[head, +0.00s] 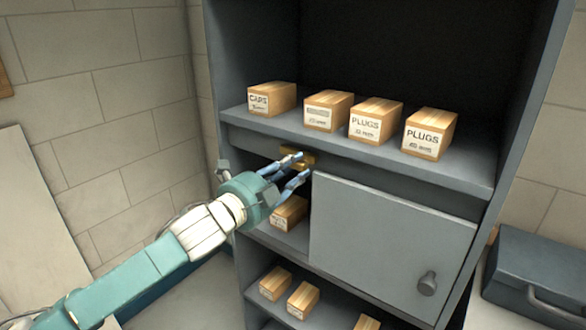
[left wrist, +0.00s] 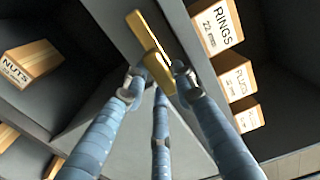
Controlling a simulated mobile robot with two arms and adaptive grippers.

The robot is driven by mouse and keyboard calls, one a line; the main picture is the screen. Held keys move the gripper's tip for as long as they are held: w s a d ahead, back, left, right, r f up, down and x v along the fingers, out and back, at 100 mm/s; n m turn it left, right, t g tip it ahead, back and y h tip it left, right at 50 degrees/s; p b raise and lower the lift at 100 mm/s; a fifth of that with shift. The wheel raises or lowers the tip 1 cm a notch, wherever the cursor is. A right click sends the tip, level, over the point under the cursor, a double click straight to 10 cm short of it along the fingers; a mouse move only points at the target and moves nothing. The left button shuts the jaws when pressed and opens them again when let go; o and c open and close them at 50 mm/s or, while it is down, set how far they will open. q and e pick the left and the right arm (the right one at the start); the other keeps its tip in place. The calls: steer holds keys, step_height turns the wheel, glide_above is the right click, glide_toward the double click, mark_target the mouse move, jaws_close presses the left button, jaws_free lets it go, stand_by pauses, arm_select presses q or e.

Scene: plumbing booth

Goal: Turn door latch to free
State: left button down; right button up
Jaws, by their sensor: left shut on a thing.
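The brass door latch (head: 301,157) sits on the rail under the upper shelf, at the top left of the grey door (head: 390,240). In the left wrist view the latch (left wrist: 147,40) is a long gold bar with a second gold piece, lying slanted. My left gripper (head: 294,166) is at the latch in the head view. In the left wrist view its blue fingers (left wrist: 153,78) are closed around the lower gold piece, one tip on each side. The fingers partly cover the latch in the head view. My right gripper is not in view.
Several labelled wooden boxes, such as one marked CAPS (head: 258,103), stand on the upper shelf just above the latch. A box (head: 289,213) sits in the open compartment left of the door. A dark case (head: 540,275) stands at the right.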

arm_select(q)
steer(key=shift+f, duration=0.1)
steer(key=c, duration=1.4)
jaws_free()
steer(key=shift+s, duration=0.1)
steer(key=v, duration=1.2)
